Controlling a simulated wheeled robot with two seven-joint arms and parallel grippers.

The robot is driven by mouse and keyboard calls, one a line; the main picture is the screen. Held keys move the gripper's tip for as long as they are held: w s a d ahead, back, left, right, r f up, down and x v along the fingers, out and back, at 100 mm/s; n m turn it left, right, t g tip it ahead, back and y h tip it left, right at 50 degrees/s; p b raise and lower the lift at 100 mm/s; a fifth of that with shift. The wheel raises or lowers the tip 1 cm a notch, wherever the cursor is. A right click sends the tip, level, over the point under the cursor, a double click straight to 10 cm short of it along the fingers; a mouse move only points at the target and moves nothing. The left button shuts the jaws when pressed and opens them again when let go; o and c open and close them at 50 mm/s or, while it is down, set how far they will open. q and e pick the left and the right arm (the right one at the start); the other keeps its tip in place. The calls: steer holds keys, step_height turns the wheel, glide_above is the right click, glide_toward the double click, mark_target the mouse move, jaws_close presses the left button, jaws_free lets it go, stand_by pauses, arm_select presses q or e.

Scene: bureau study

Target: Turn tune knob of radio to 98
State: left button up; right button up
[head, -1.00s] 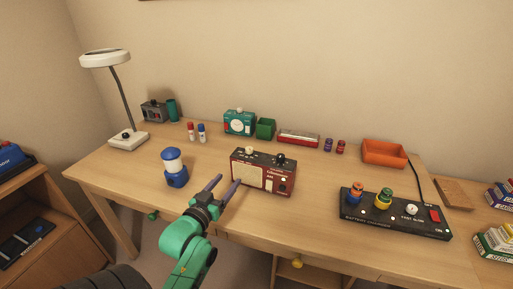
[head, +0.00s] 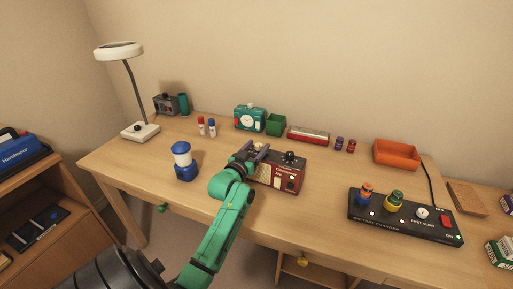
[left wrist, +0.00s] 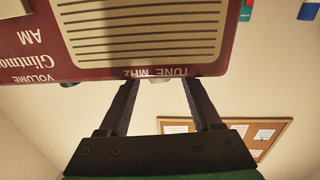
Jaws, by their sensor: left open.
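The dark red radio (head: 287,178) stands on the desk, partly hidden by my left gripper. A black knob (head: 290,157) is on its top right. My left gripper (head: 254,149) is open at the radio's top left, around the pale tune knob. In the left wrist view the radio (left wrist: 215,60) appears upside down with its speaker grille and the words "TUNE MHz". The pale knob (left wrist: 159,81) shows just beyond that label, between the two open fingers, with visible gaps at its sides. The tuning reading cannot be made out. My right gripper is not in view.
A black battery charger (head: 405,218) is at the right. A teal radio-like box (head: 250,118), a green bin (head: 275,125), a red box (head: 308,135) and an orange tray (head: 397,153) line the back.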

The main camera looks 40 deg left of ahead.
arm_select(q)
jaws_close()
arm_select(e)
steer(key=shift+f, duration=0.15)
